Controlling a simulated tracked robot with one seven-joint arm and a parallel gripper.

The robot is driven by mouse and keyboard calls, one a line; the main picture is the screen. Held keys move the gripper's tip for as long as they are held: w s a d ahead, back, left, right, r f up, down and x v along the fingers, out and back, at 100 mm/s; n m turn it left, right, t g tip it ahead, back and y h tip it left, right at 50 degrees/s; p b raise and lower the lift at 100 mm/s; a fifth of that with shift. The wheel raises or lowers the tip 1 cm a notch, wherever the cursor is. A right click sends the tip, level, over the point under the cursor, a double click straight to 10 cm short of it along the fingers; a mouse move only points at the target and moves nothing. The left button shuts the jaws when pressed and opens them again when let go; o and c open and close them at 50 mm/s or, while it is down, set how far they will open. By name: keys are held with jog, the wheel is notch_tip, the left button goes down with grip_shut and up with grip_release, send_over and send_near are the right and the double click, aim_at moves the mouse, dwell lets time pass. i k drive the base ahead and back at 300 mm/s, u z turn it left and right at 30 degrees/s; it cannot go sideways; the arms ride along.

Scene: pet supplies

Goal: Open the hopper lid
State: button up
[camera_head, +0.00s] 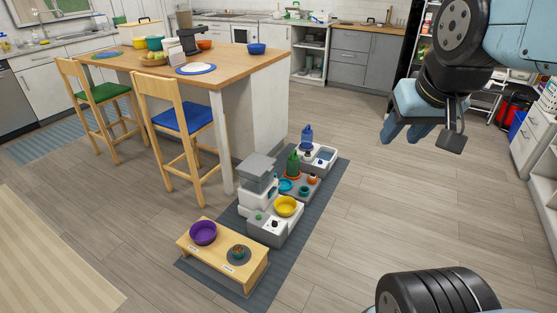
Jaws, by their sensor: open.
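A pet feeder (258,196) with a white body and a grey hopper stands on a dark mat, right of the island table. Its grey hopper lid (259,161) lies across the top and looks closed, though the seam is too small to see clearly. A yellow bowl (286,206) sits on the feeder's base at the front right. My gripper (422,136) is at the upper right, open and empty, pointing down. It is in the air, well apart from the feeder.
A wooden stand (222,262) with a purple bowl (203,232) stands in front of the feeder. Behind it are a green bottle (293,162) and a blue bottle (307,135). A blue-seated chair (186,117) is close on the left. The floor right of the mat is clear.

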aim_at(256, 165)
jog(key=i, duration=1.4)
jog(key=u, duration=0.05)
